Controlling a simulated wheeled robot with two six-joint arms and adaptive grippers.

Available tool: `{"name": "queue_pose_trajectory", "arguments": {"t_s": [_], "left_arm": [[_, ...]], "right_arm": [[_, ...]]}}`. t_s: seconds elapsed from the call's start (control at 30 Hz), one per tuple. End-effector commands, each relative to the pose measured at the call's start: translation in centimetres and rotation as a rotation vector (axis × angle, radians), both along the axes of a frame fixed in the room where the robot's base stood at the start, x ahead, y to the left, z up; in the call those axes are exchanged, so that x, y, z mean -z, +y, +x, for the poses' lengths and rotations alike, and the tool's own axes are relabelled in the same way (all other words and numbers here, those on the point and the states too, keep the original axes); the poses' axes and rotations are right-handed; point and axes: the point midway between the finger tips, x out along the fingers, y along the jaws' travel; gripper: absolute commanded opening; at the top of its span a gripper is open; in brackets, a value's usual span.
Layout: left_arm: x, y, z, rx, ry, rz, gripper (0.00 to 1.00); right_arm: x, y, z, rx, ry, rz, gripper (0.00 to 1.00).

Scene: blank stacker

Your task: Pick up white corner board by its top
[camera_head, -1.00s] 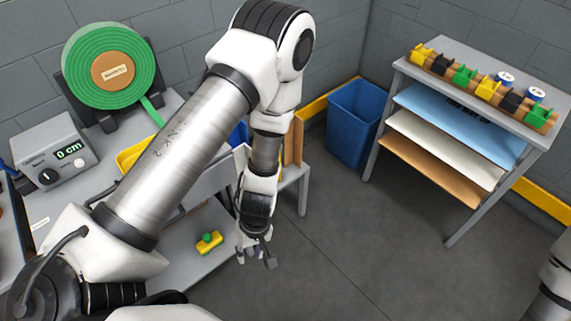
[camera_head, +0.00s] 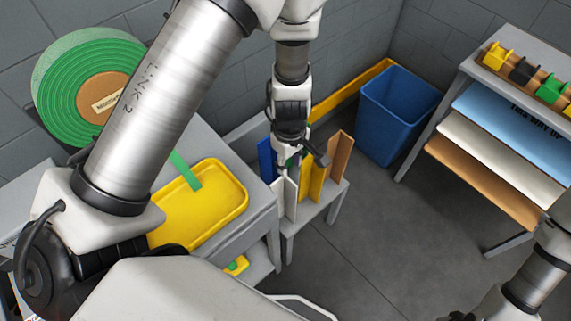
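The white corner board (camera_head: 284,200) stands upright in a low grey stand, in the middle of the head view. My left gripper (camera_head: 297,165) points down over the boards, close to the white board's top. Its fingers look spread, with one jutting out to the right. They partly hide the board tops, and I cannot tell whether a finger touches the white board. My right arm shows at the lower right, but its gripper is out of view.
Next to the white board stand a blue board (camera_head: 265,160), yellow boards (camera_head: 312,182) and a brown board (camera_head: 341,155). A yellow tray (camera_head: 205,215) lies on the bench at left. A blue bin (camera_head: 395,115) and a shelf rack (camera_head: 520,90) stand to the right.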

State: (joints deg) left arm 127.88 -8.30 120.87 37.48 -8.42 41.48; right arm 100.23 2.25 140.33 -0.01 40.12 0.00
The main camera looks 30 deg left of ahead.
Motion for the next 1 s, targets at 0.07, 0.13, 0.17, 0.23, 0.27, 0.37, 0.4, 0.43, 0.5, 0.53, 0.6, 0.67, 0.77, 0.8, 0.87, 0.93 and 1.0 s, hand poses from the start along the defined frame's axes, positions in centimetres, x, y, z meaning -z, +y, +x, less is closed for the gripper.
{"name": "queue_pose_trajectory", "arguments": {"t_s": [0.07, 0.13, 0.17, 0.23, 0.27, 0.37, 0.4, 0.43, 0.5, 0.53, 0.6, 0.67, 0.77, 0.8, 0.87, 0.93, 1.0], "left_arm": [[2.1, 0.0, 0.0, 0.001, 0.000, 0.001, 0.36], [2.9, 0.0, 0.0, 0.001, 0.000, 0.001, 0.36], [3.1, 0.0, 0.0, 0.001, 0.000, 0.001, 0.36], [3.8, 0.0, -0.1, 0.001, 0.000, 0.000, 0.36], [4.1, 0.0, -0.1, 0.002, 0.001, 0.000, 0.36], [5.4, -0.1, -0.1, 0.001, 0.002, 0.000, 0.36], [5.9, -0.1, -0.1, 0.000, 0.002, 0.000, 0.36], [6.3, -0.1, -0.1, 0.001, 0.002, 0.000, 0.36], [7.2, -0.1, -0.2, 0.000, 0.002, 0.000, 0.36], [7.7, -0.1, -0.2, 0.001, 0.002, 0.001, 0.36], [9.3, -0.2, -0.1, -0.001, 0.001, 0.000, 0.36], [10.4, -0.2, -0.1, 0.000, 0.001, 0.000, 0.36], [11.3, -0.2, -0.1, 0.001, 0.000, 0.000, 0.36], [11.3, -0.2, -0.1, 0.001, 0.000, 0.000, 0.36], [11.2, -0.2, -0.1, 0.001, 0.000, 0.000, 0.36], [11.1, -0.2, -0.1, 0.001, 0.000, 0.000, 0.36], [11.1, -0.2, -0.1, 0.001, 0.000, 0.000, 0.29]], "right_arm": [[2.1, 0.0, -0.1, 0.001, 0.001, 0.000, 0.40], [2.9, 0.0, -0.1, 0.001, 0.002, 0.000, 0.40], [3.1, 0.0, -0.1, 0.002, 0.002, 0.000, 0.40], [3.7, 0.0, -0.1, 0.002, 0.001, 0.000, 0.40], [3.9, -0.1, -0.1, 0.002, 0.001, 0.000, 0.40], [4.6, -0.1, -0.1, 0.001, 0.001, 0.000, 0.40], [4.9, -0.1, -0.1, 0.001, 0.000, 0.000, 0.40], [5.0, -0.1, -0.1, 0.001, 0.000, 0.000, 0.40], [5.6, -0.1, -0.1, 0.001, 0.000, 0.000, 0.40], [5.9, -0.1, -0.1, 0.001, 0.000, 0.000, 0.40], [6.8, -0.1, -0.1, 0.001, 0.000, 0.000, 0.40], [7.6, -0.1, -0.1, 0.001, 0.000, 0.000, 0.40], [8.1, -0.1, -0.1, 0.001, 0.001, 0.000, 0.40], [8.1, -0.1, -0.1, 0.001, 0.001, 0.000, 0.40], [7.9, -0.1, -0.1, 0.001, 0.000, 0.000, 0.40], [7.9, -0.1, -0.1, 0.001, 0.000, 0.000, 0.40], [7.8, -0.1, -0.1, 0.001, 0.000, 0.000, 0.40]]}}
